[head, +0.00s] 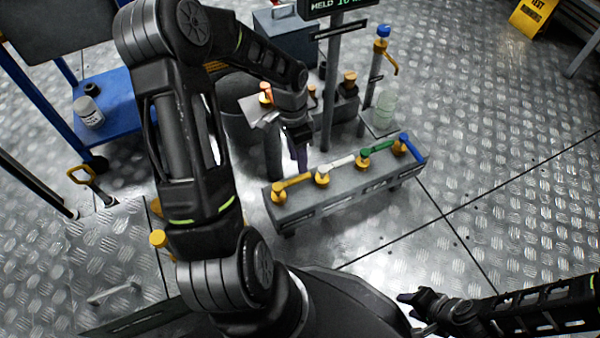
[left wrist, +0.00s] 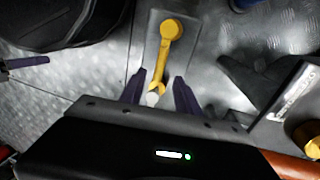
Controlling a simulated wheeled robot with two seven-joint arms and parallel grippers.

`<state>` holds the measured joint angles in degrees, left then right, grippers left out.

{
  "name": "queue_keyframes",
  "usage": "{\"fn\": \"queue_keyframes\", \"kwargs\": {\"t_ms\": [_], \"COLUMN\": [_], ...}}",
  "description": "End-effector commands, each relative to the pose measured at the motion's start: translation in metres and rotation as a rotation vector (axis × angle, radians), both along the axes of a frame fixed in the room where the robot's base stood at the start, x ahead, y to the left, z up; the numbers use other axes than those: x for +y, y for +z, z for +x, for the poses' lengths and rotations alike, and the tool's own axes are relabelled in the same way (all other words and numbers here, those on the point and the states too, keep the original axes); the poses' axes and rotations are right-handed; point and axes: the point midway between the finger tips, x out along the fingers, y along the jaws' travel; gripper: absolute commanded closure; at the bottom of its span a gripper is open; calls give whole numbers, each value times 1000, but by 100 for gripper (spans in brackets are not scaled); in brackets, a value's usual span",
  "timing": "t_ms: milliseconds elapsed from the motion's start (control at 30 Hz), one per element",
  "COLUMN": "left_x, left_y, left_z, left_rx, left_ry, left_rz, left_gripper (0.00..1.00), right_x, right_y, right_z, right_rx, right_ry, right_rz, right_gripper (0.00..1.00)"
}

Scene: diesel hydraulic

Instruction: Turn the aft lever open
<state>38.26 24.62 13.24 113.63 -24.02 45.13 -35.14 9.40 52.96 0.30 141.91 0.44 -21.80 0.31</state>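I cannot read which is marked aft. My left gripper (head: 300,157) points down over the block's left end. Contact cannot be told. My right gripper (head: 412,297) is low at the right, away from the block.
A post with a display (head: 338,5) stands behind the block. A blue trolley (head: 112,105) with a white jar (head: 88,112) is at left. A yellow sign (head: 533,18) stands far right. The metal floor right of the block is clear.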

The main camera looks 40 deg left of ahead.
Motion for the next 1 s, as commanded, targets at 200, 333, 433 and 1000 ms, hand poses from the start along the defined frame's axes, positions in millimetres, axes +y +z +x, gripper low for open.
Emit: {"fn": "queue_keyframes", "kwargs": {"t_ms": [200,333,433,1000], "left_x": [-7,-9,-10,-10], "left_y": [-39,-53,-57,-57], "left_z": [-4,-5,-5,-5], "left_rx": [2,1,0,0], "left_ry": [-1,-2,0,-1], "left_rz": [-2,-1,-1,-1], "left_gripper": [61,61,61,86], "right_x": [1,1,1,1], "right_y": [-21,-27,-28,-28], "right_z": [2,4,4,4], "right_rx": [-6,-10,-11,-13], "right_ry": [-3,-5,-5,-6], "right_rz": [-1,-2,-2,-2], "right_gripper": [64,64,64,64]}}
